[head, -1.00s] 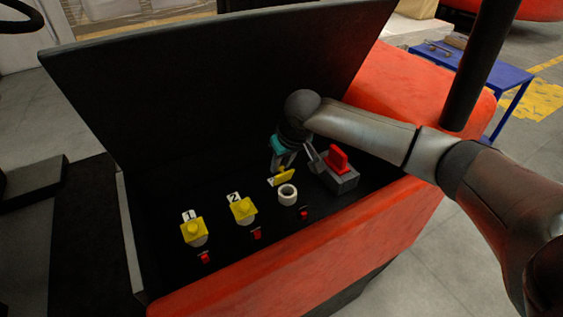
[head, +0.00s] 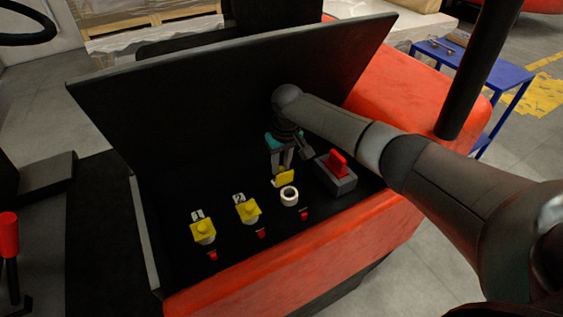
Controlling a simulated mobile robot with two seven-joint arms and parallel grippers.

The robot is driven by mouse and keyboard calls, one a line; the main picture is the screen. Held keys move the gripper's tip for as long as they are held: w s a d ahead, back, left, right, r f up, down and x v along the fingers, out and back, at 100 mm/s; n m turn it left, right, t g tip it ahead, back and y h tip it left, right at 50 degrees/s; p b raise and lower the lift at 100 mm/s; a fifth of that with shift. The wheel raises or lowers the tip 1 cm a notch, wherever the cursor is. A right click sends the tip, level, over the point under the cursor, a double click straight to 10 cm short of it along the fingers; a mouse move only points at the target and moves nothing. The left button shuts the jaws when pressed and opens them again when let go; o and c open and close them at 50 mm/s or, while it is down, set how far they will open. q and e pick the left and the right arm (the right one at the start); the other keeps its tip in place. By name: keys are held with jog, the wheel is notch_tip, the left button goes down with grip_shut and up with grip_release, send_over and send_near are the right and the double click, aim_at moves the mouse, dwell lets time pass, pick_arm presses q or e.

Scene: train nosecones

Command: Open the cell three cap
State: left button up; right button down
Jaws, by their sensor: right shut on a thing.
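The yellow cell three cap (head: 285,177) stands tilted up at the back of its cell. The white open mouth of cell three (head: 290,196) shows in front of it. My right gripper (head: 281,168) comes down from behind, with its fingers at the raised cap and shut on it. The exact contact is small and partly hidden. The cell one cap (head: 203,230) and cell two cap (head: 248,210) are yellow and lie shut on their cells. My left gripper is not in view.
A grey block with a red handle (head: 338,163) stands right of cell three, close to my right arm. Small red tabs (head: 304,215) sit in front of the cells. The raised black lid (head: 180,100) stands behind, and the red body (head: 300,260) edges the front.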

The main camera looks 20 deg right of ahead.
jog(key=shift+d, duration=0.1)
jog(key=c, duration=0.7)
grip_release()
